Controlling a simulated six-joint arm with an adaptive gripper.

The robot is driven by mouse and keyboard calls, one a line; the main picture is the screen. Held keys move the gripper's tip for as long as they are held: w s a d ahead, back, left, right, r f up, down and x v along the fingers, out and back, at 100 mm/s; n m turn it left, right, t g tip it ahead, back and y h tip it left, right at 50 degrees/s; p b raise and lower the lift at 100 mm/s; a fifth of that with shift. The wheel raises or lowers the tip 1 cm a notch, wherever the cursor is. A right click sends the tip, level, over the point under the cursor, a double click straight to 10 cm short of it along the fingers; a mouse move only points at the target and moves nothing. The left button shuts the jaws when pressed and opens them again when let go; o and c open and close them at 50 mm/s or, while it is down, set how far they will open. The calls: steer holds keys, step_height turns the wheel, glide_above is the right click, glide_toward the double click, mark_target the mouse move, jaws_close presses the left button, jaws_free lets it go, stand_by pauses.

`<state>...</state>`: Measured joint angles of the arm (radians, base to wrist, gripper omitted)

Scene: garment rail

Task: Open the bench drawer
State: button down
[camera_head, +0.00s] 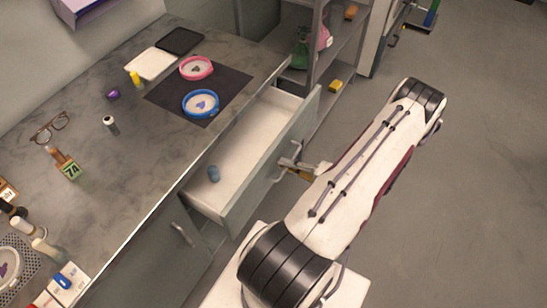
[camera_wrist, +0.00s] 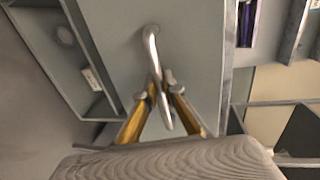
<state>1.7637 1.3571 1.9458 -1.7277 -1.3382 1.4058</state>
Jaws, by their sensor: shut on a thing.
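In the head view my gripper (camera_head: 292,168) is at the outer face of the drawer front, partly hidden by my arm.
The bench top (camera_head: 130,208) holds a blue-rimmed dish (camera_head: 201,104), a pink-rimmed dish (camera_head: 197,68), glasses (camera_head: 50,127) and several small items. A shelf unit (camera_head: 322,62) stands beyond the drawer. Open floor (camera_head: 470,200) lies to the right.

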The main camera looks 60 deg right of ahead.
steer(key=shift+f+v, duration=0.2)
steer(key=shift+v, duration=0.7)
steer(key=shift+f+v, duration=0.2)
steer(key=shift+v, duration=0.75)
steer(key=shift+f+v, duration=0.15)
steer(key=shift+v, duration=0.75)
steer(key=shift+s, duration=0.1)
steer(key=c, duration=2.4)
jaws_free()
steer(key=shift+s, duration=0.1)
steer(key=shift+v, duration=5.9)
